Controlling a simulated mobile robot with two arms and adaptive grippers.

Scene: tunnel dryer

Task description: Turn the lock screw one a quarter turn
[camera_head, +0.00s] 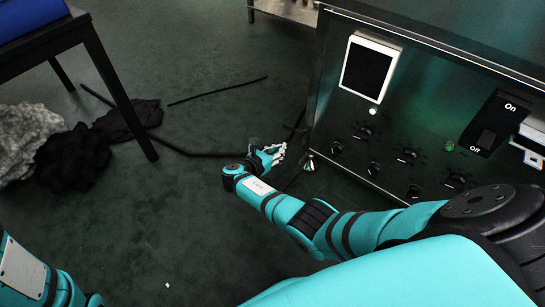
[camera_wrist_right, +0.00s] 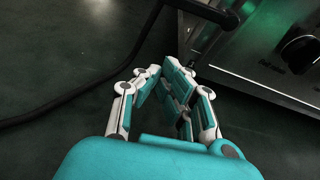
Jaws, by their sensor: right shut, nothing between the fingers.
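The front panel of a dark metal machine (camera_head: 395,120) fills the right of the head view. A small silver fitting (camera_head: 308,163) sits at the panel's lower left; it may be the lock screw, but I cannot tell for sure. My right gripper (camera_head: 279,152) is shut and empty, just left of the panel and apart from the fitting. It also shows in the wrist view (camera_wrist_right: 175,78). My left gripper is out of view.
The panel carries several black knobs (camera_head: 407,156), a screen (camera_head: 367,71) and an On/Off switch (camera_head: 495,122). A black cable (camera_head: 190,153) runs over the dark floor. Dark and grey heaps (camera_head: 73,158) lie by a black table (camera_head: 97,60) at left.

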